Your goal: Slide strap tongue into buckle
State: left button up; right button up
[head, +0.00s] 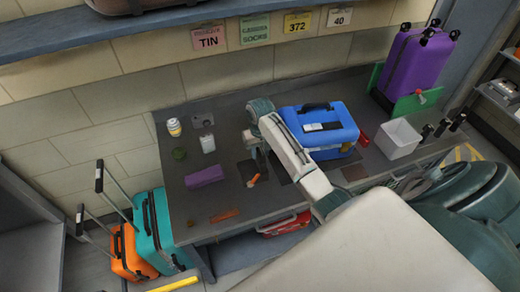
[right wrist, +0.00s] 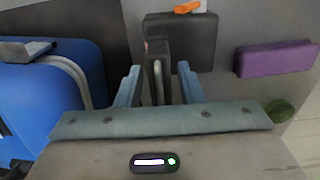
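My right gripper (head: 260,160) points down over the table, just left of the blue case (head: 335,126). In the right wrist view its fingers (right wrist: 158,86) stand apart on either side of an upright dark piece (right wrist: 156,52) with a pale strip on it. I cannot tell whether that piece is the strap tongue or the buckle, or whether a finger touches it. A flat dark block (right wrist: 190,42) with an orange part (right wrist: 187,7) lies just beyond. A grey curved band (right wrist: 74,72) runs along the blue case. My left gripper is in neither view.
A purple block (head: 204,176) lies to the left on the table (head: 205,220), with a white bottle (head: 174,127) behind it. A white bin (head: 398,138) and a purple suitcase (head: 415,60) stand to the right.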

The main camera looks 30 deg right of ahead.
grip_shut()
jog(key=shift+r, duration=0.15)
jog(key=shift+r, duration=2.25)
jog(key=shift+r, duration=0.3)
jog(key=shift+r, duration=1.9)
